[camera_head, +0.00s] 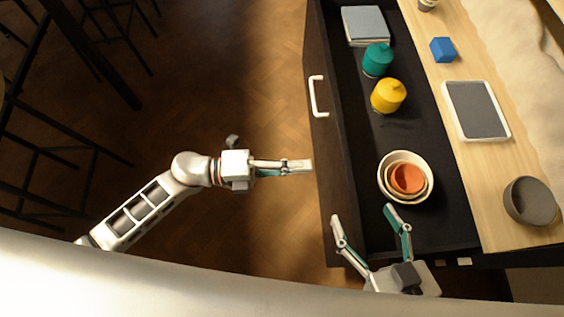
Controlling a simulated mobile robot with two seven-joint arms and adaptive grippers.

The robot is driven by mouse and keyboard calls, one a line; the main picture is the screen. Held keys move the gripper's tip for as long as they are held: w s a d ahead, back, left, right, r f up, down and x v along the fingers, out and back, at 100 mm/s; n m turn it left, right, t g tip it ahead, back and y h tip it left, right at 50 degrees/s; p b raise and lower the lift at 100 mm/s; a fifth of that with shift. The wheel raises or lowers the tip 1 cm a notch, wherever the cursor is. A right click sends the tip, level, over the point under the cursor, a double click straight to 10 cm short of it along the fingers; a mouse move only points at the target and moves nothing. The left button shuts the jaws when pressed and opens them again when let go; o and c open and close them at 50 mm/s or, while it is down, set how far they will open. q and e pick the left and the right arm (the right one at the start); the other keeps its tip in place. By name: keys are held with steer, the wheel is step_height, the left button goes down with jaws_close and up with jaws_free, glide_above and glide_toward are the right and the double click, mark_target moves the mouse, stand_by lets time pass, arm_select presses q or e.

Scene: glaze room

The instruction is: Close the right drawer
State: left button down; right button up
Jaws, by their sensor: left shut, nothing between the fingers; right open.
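A dark drawer (395,140) is pulled out from under a wooden counter, its inside exposed. Its front panel (318,150) faces left and carries a white bar handle (318,96). My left gripper (311,166) is shut and empty, its fingertips at the outer face of the front panel, below the handle in the picture. I cannot tell whether they touch it. My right gripper (363,212) is open, with its fingers over the lower part of the drawer, near the front corner. Nothing is between its fingers.
The drawer holds grey-blue books (366,25), a teal jar (377,60), a yellow jar (388,96) and nested bowls (384,186). On the counter (470,190) are a blue block (442,49), a tablet (477,110) and a grey bowl (531,202). Dark stools stand at left.

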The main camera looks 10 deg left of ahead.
mark_target(343, 164)
arm_select(q)
steer(key=d, duration=0.3)
steer(key=w+d, duration=0.1)
steer(key=d, duration=0.1)
steer(key=shift+d+f+b, duration=0.1)
steer(key=shift+d+b, duration=0.2)
arm_select(e)
steer(key=shift+w+a+r, duration=0.1)
steer(key=shift+a+r, duration=0.05)
steer(key=shift+a, duration=0.05)
arm_select(q)
steer(key=shift+w+d, duration=0.15)
steer(key=shift+d, duration=0.4)
arm_select(e)
steer(key=shift+a, duration=0.1)
arm_select(q)
steer(key=shift+d, duration=0.1)
arm_select(e)
steer(key=shift+r, duration=0.1)
